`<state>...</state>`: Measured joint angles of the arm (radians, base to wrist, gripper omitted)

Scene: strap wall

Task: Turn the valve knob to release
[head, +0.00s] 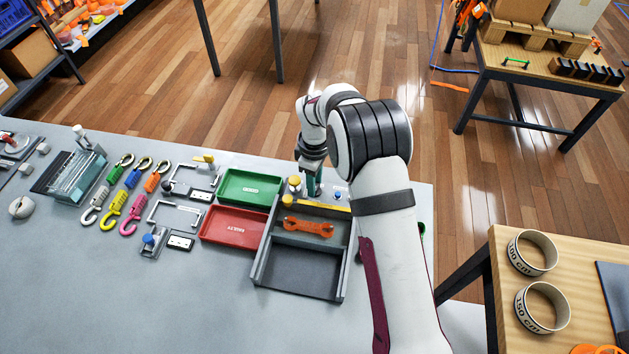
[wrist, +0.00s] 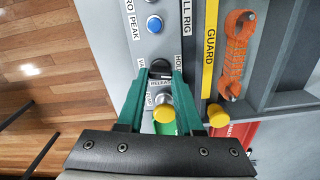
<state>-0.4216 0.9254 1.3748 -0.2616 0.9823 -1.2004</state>
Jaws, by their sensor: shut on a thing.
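The valve knob (wrist: 160,67) is a small dark knob on the grey panel (wrist: 125,18), partly hidden between my green fingertips in the wrist view. Partly covered labels read VA..., HOL... and RELEA... around it; which mark it points to I cannot tell. My gripper (wrist: 160,75) is shut on the knob, one finger on each side. In the head view my gripper (head: 312,188) reaches down onto the panel at the bench's far right, and the knob is hidden there.
A blue button (wrist: 154,24) sits beyond the knob, and a yellow-capped knob (wrist: 163,112) stands between my fingers nearer the palm. Green (head: 250,187) and red (head: 233,228) trays are close by.

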